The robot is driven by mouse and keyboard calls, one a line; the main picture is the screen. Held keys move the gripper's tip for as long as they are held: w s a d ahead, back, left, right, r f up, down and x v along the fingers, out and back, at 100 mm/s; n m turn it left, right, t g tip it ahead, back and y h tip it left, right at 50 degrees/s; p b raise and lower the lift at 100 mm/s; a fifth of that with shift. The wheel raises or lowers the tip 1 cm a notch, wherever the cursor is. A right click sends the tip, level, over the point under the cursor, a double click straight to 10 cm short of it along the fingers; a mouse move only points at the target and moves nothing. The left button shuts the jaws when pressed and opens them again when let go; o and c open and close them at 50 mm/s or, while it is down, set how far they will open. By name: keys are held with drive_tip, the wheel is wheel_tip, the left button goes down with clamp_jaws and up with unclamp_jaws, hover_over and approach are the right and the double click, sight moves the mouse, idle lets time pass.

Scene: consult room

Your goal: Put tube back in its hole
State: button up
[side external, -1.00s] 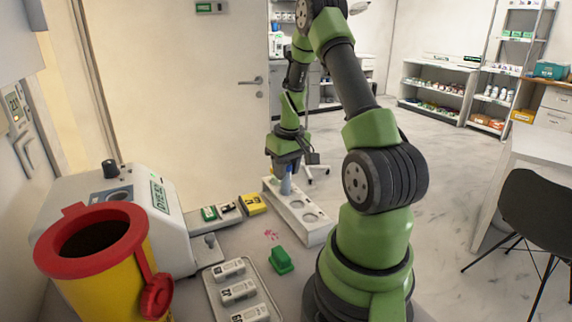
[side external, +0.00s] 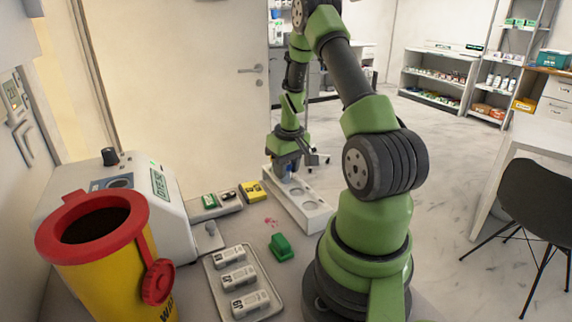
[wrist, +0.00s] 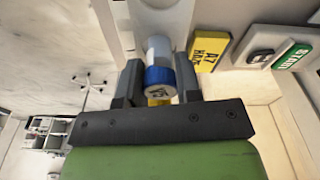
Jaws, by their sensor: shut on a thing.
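The tube (wrist: 160,65) is a pale cylinder with a blue band, seen between my fingers in the wrist view. My gripper (side external: 287,167) is shut on it, low over the far end of the white rack (side external: 318,226). The rack has a row of round holes, and its white body also shows in the wrist view (wrist: 108,25). In the side view only a bit of blue shows between the fingers. The tube's lower end is hidden, so I cannot tell whether it is inside a hole.
A yellow labelled block (side external: 252,191) and a green-topped item (side external: 209,202) lie left of the rack. A green block (side external: 281,247) and a tray (side external: 213,282) with labelled white items are nearer. A red-rimmed yellow bin (side external: 105,270) stands front left.

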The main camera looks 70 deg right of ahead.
drive_tip(key=o, duration=1)
drive_tip(key=shift+o, duration=0.2)
drive_tip(key=shift+r, duration=0.1)
drive_tip(key=r, duration=0.6)
drive_tip(key=s+r, duration=0.1)
drive_tip(key=r, duration=0.2)
drive_tip(key=shift+a+r, duration=0.35)
